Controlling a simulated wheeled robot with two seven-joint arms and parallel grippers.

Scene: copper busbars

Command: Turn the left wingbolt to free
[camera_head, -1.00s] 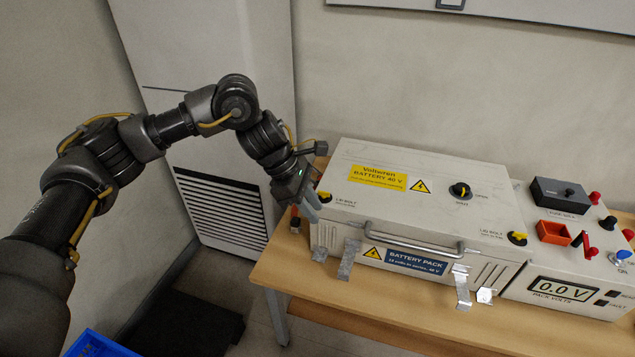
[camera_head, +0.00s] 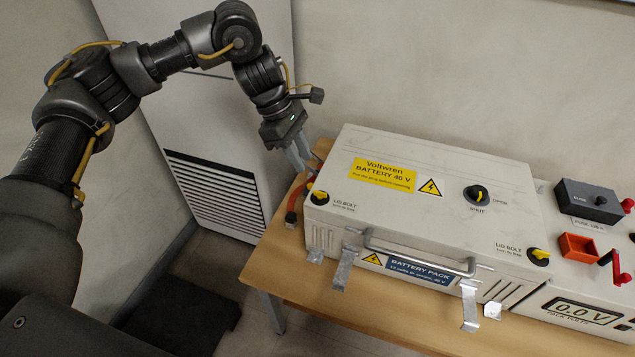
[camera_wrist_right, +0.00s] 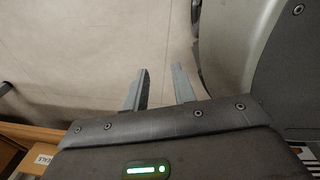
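The left wingbolt (camera_head: 319,197), a black round base with a yellow wing, sits at the front left corner of the battery box lid (camera_head: 420,210), beside a "LID BOLT" label. My left gripper (camera_head: 301,165) is behind and slightly left of it, pointing down. Its two grey fingers look apart, with nothing seen between them, and do not touch the wingbolt. A second yellow wingbolt (camera_head: 538,257) is at the lid's front right corner. My right gripper (camera_wrist_right: 160,80) shows in the right wrist view with its fingers apart and empty, against a plain pale surface.
A metal handle (camera_head: 418,258) runs along the box front, with metal latch straps (camera_head: 343,270) hanging down. A black and yellow knob (camera_head: 478,195) is on the lid. A red cable (camera_head: 293,208) lies left of the box. A panel with an orange tray (camera_head: 578,246) stands right.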

